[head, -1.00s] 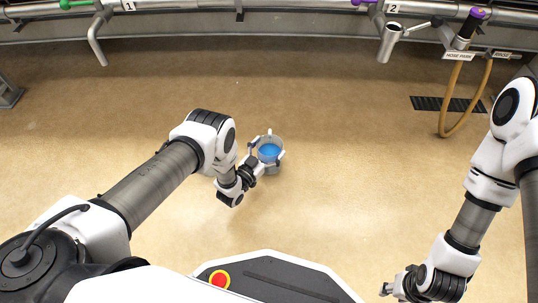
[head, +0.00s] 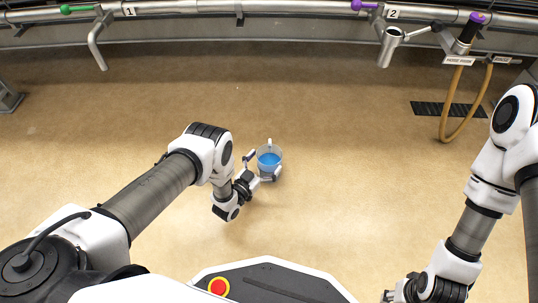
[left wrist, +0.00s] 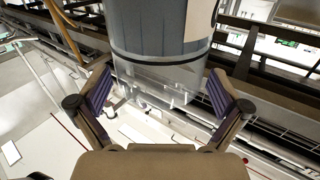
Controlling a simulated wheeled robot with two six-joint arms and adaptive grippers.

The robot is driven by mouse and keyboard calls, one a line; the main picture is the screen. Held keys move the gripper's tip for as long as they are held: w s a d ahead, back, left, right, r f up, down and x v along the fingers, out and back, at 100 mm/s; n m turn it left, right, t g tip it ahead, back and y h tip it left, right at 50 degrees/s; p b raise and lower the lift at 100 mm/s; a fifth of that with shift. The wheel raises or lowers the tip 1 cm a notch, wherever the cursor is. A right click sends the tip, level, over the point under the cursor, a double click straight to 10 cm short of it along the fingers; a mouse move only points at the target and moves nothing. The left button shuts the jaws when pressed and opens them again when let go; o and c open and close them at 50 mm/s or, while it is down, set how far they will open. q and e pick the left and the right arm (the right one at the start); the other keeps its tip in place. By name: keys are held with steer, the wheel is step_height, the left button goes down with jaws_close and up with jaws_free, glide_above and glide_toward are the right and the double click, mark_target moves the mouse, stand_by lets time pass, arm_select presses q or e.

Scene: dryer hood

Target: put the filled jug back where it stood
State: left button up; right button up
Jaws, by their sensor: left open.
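The jug (head: 269,161) is a clear vessel with blue liquid inside, seen from above near the middle of the head view. What it rests on is not clear. My left gripper (head: 258,168) is open at its lower left, with its fingers beside the jug's near side. In the left wrist view the jug (left wrist: 160,40) fills the top middle, its clear end toward me. The open left fingers (left wrist: 160,92) stand apart on either side of that end. My right gripper (head: 388,296) is at the bottom edge, far from the jug, and too small to read.
A curved pipe rail (head: 250,14) runs along the back. It carries a spout (head: 98,45) marked 1 and a metal spout (head: 389,45) marked 2. A tan hose (head: 463,128) hangs at right by a dark floor grate (head: 432,108). The tan floor around the jug is clear.

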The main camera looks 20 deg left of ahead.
arm_select(q)
steer(key=s+a+n+g+y+p, duration=0.25)
steer(key=s+a+g+y, duration=0.2)
steer(key=s+g, duration=0.75)
steer(key=s+a+r+n+g, duration=0.1)
steer(key=s+r+g, duration=0.1)
steer(key=s+r, duration=0.35)
steer(key=s+r+g+y, duration=0.1)
steer(key=s+r, duration=0.1)
steer(key=s, duration=0.7)
steer(key=s+a+r+n+g, duration=0.1)
steer(key=s+r+g, duration=0.15)
steer(key=s, duration=0.45)
step_height(320, 180, up, 44)
steer(key=p, duration=4.4)
steer(key=shift+w, duration=0.15)
steer(key=shift+a, duration=0.1)
